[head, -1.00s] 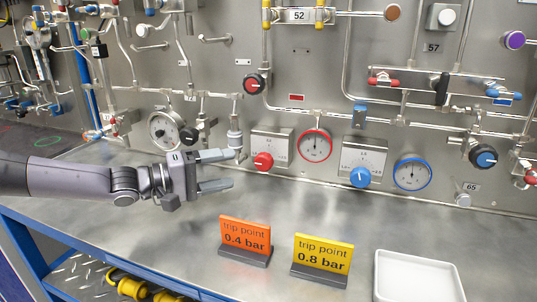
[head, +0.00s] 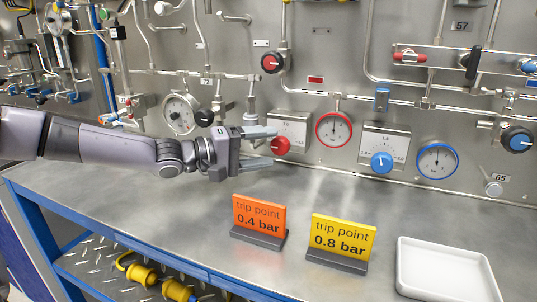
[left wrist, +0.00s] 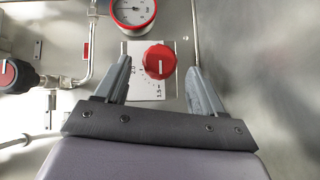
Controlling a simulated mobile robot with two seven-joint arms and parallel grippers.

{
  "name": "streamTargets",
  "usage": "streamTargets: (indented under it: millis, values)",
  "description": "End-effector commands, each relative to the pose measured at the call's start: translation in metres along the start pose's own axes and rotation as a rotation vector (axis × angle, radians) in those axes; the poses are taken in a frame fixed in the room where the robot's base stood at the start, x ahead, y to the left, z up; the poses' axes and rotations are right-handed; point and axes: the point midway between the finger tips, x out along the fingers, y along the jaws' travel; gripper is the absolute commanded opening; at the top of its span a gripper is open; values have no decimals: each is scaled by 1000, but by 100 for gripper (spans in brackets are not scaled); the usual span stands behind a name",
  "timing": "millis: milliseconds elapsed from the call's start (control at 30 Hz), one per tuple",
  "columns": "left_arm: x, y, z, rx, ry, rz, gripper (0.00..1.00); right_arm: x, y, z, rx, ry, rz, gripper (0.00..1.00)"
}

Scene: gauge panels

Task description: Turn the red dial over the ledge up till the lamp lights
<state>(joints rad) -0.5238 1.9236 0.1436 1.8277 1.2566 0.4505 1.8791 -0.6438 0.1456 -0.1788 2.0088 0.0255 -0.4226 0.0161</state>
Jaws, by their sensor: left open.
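The red dial (head: 280,146) sits on a white scale plate (head: 296,126) on the steel panel, just above the ledge (head: 190,195). In the left wrist view, the dial (left wrist: 160,62) has a white pointer line standing about upright. My left gripper (head: 270,147) is open, its fingers pointing at the panel. In the left wrist view, the dial shows between the fingertips, with a gap on each side; I see no contact. A small red rectangle (head: 315,79) above may be the lamp; I cannot tell if it is lit. My right gripper is not in view.
A red-rimmed gauge (head: 334,129) is right of the dial. A blue dial (head: 382,162) and blue-rimmed gauge (head: 437,160) follow. An orange 0.4 bar sign (head: 259,217), a yellow 0.8 bar sign (head: 342,238) and a white tray (head: 402,270) stand on the ledge.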

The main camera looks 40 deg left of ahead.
Motion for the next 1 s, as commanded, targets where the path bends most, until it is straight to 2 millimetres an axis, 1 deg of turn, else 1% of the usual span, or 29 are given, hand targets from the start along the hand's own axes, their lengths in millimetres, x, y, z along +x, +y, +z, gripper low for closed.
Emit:
streamTargets:
  millis: [100,200,567,667,700,733,767,1000]
  values:
    - [9,-2,1,1,-2,-1,69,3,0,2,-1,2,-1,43]
    - [13,-1,1,-1,-1,0,69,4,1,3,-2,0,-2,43]
    - [15,1,1,-1,-2,2,69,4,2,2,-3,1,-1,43]
    - [15,0,1,-1,-2,2,39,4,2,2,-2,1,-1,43]
    - [15,0,1,-1,-2,2,26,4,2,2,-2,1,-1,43]
    - [15,1,1,-1,-2,2,17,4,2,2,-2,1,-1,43]
    - [15,1,1,-1,-2,2,13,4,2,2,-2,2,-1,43]
    - [15,2,1,9,-3,-6,13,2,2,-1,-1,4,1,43]
